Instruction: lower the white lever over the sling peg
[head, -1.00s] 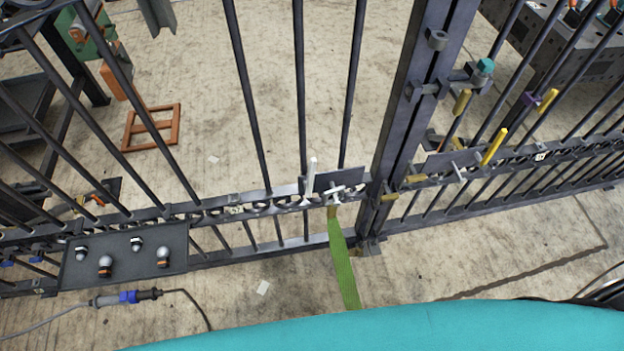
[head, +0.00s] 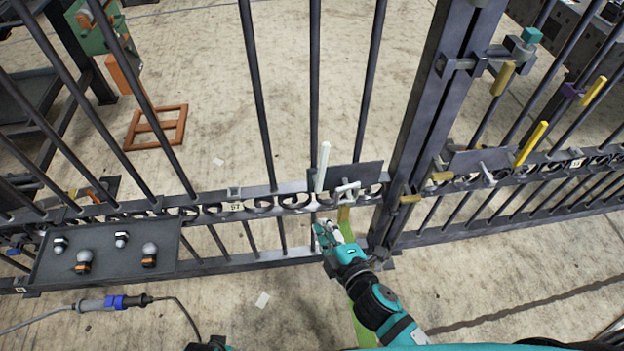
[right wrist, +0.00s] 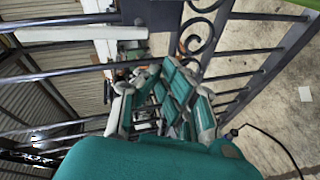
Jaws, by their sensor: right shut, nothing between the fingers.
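The white lever (head: 322,168) stands upright on the gate rail, in front of a dark plate. The white sling peg (head: 347,190) sticks out just right of its base. A green sling (head: 345,228) hangs below the peg, partly hidden by my right arm. My right gripper (head: 322,232) is shut and empty, below the lever and peg and apart from both. In the right wrist view, the shut fingers (right wrist: 138,105) are near the gate bars, and the white lever (right wrist: 62,34) lies across the upper left.
A dark tray (head: 60,270) with several small knobs hangs on the gate at left. A cable connector (head: 110,302) is below it. The thick gate post (head: 430,130) stands right of the lever, with yellow handles (head: 530,143) beyond. Floor shows between the bars.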

